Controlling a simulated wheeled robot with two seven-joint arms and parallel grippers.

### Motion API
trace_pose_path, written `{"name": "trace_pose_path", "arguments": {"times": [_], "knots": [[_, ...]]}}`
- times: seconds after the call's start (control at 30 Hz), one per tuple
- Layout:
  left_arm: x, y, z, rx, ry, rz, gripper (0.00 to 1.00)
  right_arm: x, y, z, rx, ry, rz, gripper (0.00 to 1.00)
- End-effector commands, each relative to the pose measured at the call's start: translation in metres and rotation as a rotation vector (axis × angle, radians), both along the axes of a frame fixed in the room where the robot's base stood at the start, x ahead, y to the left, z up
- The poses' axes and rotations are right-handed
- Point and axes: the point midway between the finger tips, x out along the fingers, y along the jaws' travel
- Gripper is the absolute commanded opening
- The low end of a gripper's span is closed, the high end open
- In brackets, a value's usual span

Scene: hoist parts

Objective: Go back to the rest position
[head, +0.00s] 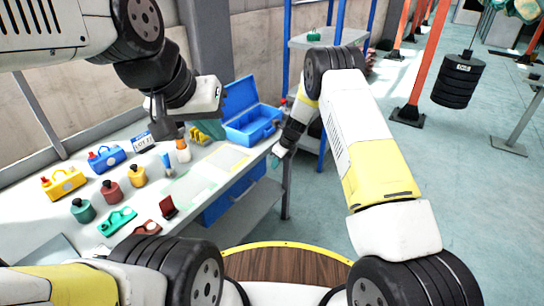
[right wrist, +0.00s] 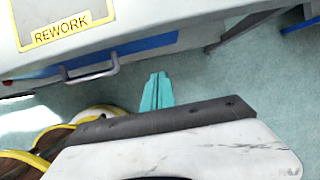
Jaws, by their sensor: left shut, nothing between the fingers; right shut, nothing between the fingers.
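My left gripper (head: 211,129) hangs above the back part of the workbench, in front of the open blue toolbox. Its teal fingers are partly hidden by the wrist and look shut and empty. My right gripper (head: 278,152) points down just off the bench's right end. In the right wrist view its teal fingers (right wrist: 157,92) lie together with nothing between them, over the floor beside the bench.
The workbench (head: 235,185) carries yellow and blue hoist bodies, several coloured weights, hooks and a blue toolbox (head: 250,125). A blue-framed shelf (head: 330,40) stands behind my right arm. A black weight (head: 458,80) hangs at right. Floor (head: 480,200) at right is clear.

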Motion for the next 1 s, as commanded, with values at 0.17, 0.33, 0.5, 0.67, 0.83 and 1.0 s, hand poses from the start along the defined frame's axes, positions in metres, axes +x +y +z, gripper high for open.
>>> {"name": "trace_pose_path", "arguments": {"times": [0.17,0.33,0.5,0.67,0.83,1.0], "knots": [[0.000,0.000,0.000,0.000,-0.001,0.000,0.00,-0.005,-0.011,0.030,-0.001,-0.002,-0.001,0.00],[0.000,0.000,0.000,0.000,-0.001,0.000,0.00,-0.008,-0.016,0.043,-0.002,-0.002,0.004,0.00],[0.000,0.000,0.000,0.000,-0.001,0.000,0.00,-0.013,-0.028,0.091,-0.009,-0.059,0.100,0.00],[0.000,0.000,0.000,0.000,-0.001,0.000,0.00,-0.036,-0.051,0.174,-0.041,-0.178,0.321,0.00],[0.000,0.000,0.000,0.000,-0.001,0.000,0.00,-0.080,-0.079,0.256,-0.104,-0.319,0.587,0.00],[0.000,0.000,0.000,0.000,-0.001,0.000,0.00,-0.136,-0.106,0.322,-0.196,-0.459,0.857,0.00]]}}
